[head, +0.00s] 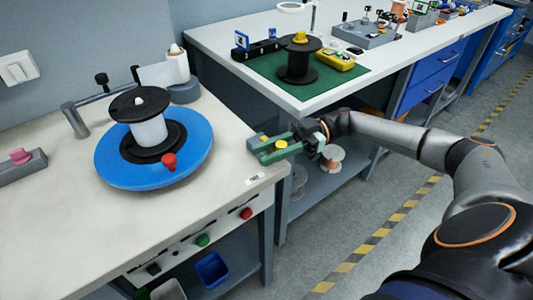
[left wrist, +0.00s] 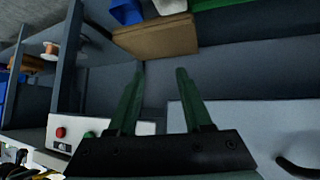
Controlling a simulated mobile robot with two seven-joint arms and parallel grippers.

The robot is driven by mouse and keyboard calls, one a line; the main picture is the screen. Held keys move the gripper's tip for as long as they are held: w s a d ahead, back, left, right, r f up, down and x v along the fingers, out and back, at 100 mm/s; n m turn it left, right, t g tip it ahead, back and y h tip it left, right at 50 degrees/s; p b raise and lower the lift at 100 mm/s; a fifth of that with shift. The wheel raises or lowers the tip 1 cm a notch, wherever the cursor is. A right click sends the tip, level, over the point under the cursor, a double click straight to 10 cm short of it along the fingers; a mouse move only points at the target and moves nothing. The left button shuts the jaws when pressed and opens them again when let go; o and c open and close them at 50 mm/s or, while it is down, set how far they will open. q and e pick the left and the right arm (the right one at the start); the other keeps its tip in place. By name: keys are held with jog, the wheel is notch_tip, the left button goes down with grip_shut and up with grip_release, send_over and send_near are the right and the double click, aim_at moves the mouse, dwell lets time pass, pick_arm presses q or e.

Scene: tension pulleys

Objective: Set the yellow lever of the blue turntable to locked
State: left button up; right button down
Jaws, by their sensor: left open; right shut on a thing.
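The blue turntable (head: 188,167) lies on the left bench, with a black-and-white spool (head: 149,127) standing on it and a red knob (head: 169,161) near its front rim. A small grey block with yellow parts (head: 262,139) sits at the bench's right edge, beside the turntable. My right gripper (head: 272,149), with green fingers, reaches in from the right and is shut at this block on the yellow lever (head: 281,144). The fingers partly hide the block, and the lever's exact setting cannot be told. My left gripper (left wrist: 160,72) is open and empty in the left wrist view, outside the head view.
The bench front carries a red button (head: 246,213) and a green button (head: 203,240). A blue bin (head: 212,270) is below. A second table with a green mat (head: 330,82) and another spool stands behind. A grey bent arm (head: 88,101) stands behind the turntable.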

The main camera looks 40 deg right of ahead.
dwell(0.3)
jog(key=c, duration=0.6)
grip_release()
jog(key=shift+d, duration=0.1)
jog(key=shift+d, duration=0.3)
jog(key=s+d+b, duration=0.1)
jog(key=d+b, duration=0.1)
jog(key=d, duration=0.9)
jog(key=shift+s+d, duration=0.15)
jog(key=shift+d, duration=0.2)
